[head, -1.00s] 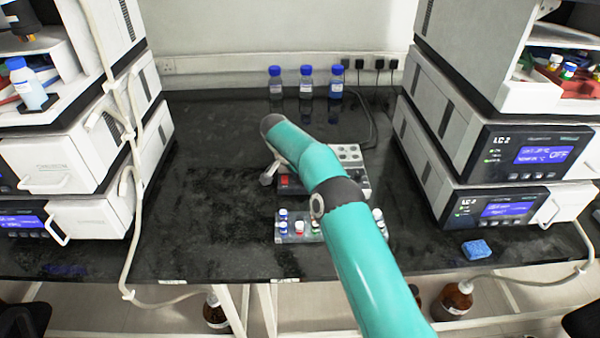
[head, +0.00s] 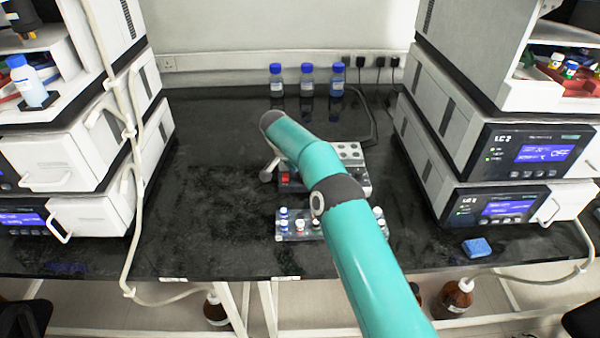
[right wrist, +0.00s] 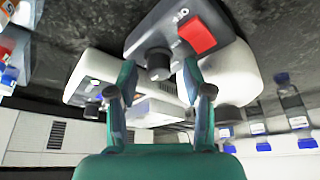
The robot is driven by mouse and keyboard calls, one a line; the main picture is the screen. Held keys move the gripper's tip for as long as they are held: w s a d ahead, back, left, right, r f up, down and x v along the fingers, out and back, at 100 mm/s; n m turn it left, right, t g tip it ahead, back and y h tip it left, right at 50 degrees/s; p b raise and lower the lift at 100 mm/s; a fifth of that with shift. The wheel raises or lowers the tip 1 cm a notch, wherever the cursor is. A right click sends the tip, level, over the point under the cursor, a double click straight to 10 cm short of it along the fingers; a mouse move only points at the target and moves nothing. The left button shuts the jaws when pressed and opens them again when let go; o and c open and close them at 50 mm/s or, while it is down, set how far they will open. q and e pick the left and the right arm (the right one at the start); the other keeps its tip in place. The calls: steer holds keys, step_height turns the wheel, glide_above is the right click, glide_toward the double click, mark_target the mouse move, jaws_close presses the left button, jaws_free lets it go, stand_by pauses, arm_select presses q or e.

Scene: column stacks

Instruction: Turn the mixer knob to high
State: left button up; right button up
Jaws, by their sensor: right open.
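The mixer (head: 360,179) is a grey box with a holed top on the black bench, partly hidden behind my teal right arm. Its red switch (head: 285,178) shows left of the arm. In the right wrist view the mixer's front (right wrist: 139,42) carries the red switch (right wrist: 198,35) and a dark round knob (right wrist: 158,63). My right gripper (right wrist: 159,70) is open, with the knob between its fingertips in the picture. I cannot tell whether they touch it. The knob's setting is not readable. My left gripper is not in view.
A rack of small capped vials (head: 297,229) stands in front of the mixer. Blue-capped bottles (head: 306,80) stand behind it near the wall. White instrument stacks flank the bench, and a blue sponge (head: 477,247) lies at the right. The bench left of the mixer is clear.

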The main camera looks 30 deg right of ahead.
steer(key=w+v, duration=0.1)
steer(key=v, duration=1)
steer(key=shift+s+r, duration=0.2)
steer(key=shift+s, duration=0.3)
steer(key=shift+a, duration=0.1)
